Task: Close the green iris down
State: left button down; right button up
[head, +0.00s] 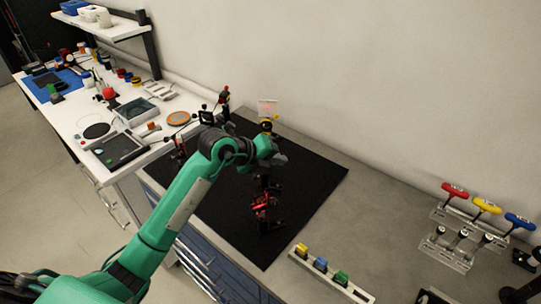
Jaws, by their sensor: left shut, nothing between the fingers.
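My left arm reaches in from the lower left over the black mat (305,190). My left gripper (279,160) is at its end, small and partly hidden by the wrist, shut and empty. It is above the mat, near a black post-mounted part with a yellow top (267,126). A red and black mount (264,203) stands on the mat just below the gripper in the picture. Another red and black mount (179,150) is left of the arm. I cannot make out a green iris among these parts; the arm covers part of the mat. My right gripper is not in view.
A rail with yellow, blue and green blocks (341,278) lies right of the mat. A rack holds red, yellow and blue T-handle tools (486,206). A pale card with a red spot (267,108) stands behind the gripper. A cluttered white bench (75,118) is at left.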

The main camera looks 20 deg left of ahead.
pick_arm(q)
jog(key=shift+w+a+r+p, duration=0.2)
jog(key=shift+w+a+r, duration=0.1)
jog(key=shift+a, duration=0.2)
jog(key=shift+w+a+r+p, duration=0.2)
jog(key=shift+w+a+r, duration=0.05)
jog(key=shift+a, duration=0.2)
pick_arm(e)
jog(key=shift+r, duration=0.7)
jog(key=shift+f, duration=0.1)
pick_arm(q)
jog(key=shift+a+h+b, duration=0.15)
jog(key=shift+h+b, duration=0.15)
jog(key=shift+b, duration=0.2)
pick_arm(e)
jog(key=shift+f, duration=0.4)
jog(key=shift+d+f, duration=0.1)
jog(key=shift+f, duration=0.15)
pick_arm(q)
jog(key=shift+s+a+r+n+t+h+b, duration=0.1)
jog(key=shift+a+n+t+h+b, duration=0.3)
jog(key=shift+b, duration=0.3)
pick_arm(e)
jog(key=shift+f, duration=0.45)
